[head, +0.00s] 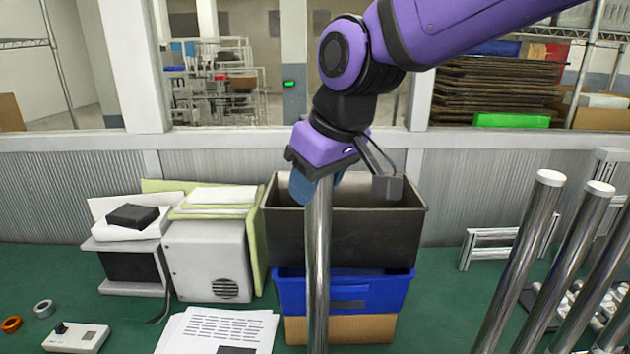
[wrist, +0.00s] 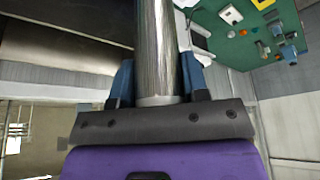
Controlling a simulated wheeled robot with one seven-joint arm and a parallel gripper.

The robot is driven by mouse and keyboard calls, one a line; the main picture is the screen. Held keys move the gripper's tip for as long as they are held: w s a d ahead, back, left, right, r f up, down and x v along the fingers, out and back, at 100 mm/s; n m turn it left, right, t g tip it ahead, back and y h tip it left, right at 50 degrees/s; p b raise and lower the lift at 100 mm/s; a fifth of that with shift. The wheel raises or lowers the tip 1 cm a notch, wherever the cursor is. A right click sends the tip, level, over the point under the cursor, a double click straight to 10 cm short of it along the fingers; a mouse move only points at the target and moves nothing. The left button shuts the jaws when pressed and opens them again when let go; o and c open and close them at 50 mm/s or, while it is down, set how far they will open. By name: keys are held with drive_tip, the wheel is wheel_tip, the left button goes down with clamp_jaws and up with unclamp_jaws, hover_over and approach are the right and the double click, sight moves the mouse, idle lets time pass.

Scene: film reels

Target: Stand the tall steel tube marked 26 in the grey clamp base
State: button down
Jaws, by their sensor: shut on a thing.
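My gripper (head: 318,185) is shut on a steel tube (head: 318,270), near the tube's top end. The tube hangs upright in front of the stacked bins, and its lower end runs out of the bottom of the head view. In the wrist view my gripper's blue fingers (wrist: 157,80) sit on either side of the shiny tube (wrist: 155,45). No number is readable on the tube. I cannot make out the grey clamp base in either view.
Several upright steel tubes with pale caps (head: 549,178) stand at the right. A black bin (head: 345,235) sits on a blue bin (head: 345,290) and a cardboard box (head: 362,328) behind the held tube. Papers (head: 215,330) and a knobbed box (head: 76,338) lie left on the green surface (head: 440,290).

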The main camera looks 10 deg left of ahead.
drive_tip(key=shift+f, duration=0.6)
idle(0.6)
drive_tip(key=c, duration=0.9)
unclamp_jaws()
drive_tip(key=v, duration=1.1)
drive_tip(key=s+d+f+m+t+h, duration=0.15)
drive_tip(key=d+m, duration=0.25)
drive_tip(key=d, duration=1)
drive_tip(key=s+d+f+m+t+h, duration=0.1)
drive_tip(key=d+f+m, duration=0.25)
drive_tip(key=d, duration=1.15)
drive_tip(key=s+d+f+m+h, duration=0.1)
drive_tip(key=s+d+f+m, duration=0.3)
drive_tip(key=s+d, duration=0.3)
drive_tip(key=shift+d, duration=0.55)
